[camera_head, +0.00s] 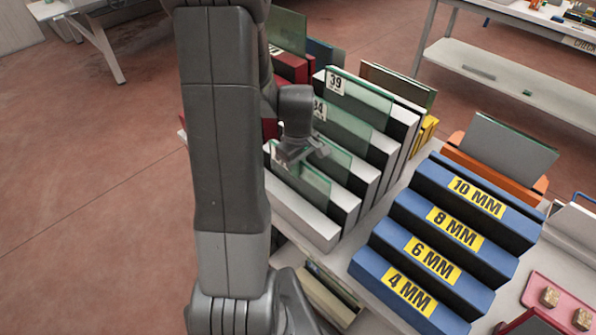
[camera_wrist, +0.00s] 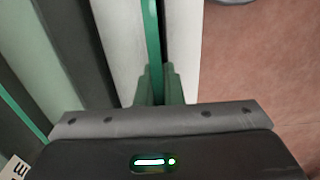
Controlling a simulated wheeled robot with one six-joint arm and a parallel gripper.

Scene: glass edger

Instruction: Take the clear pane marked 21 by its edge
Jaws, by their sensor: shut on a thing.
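My gripper (camera_head: 300,155) is over the front of the white rack (camera_head: 300,218), shut on the top edge of the front clear pane (camera_head: 308,182). In the wrist view, my gripper's two fingers (camera_wrist: 159,75) close on either side of that pane's green edge (camera_wrist: 152,35). The pane stands upright in its slot between white and dark rack parts. The gripper covers the place of its label, so I cannot read 21 on it. Behind stand clear panes marked 39 (camera_head: 362,98) and, partly hidden by my arm, 34 (camera_head: 342,127).
A blue stepped rack (camera_head: 395,255) with yellow labels from 4 MM to 10 MM stands at the right. An orange holder (camera_head: 480,166) with a grey pane (camera_head: 508,143) is behind it. Red racks (camera_head: 291,68) stand behind the white one. Open floor lies left.

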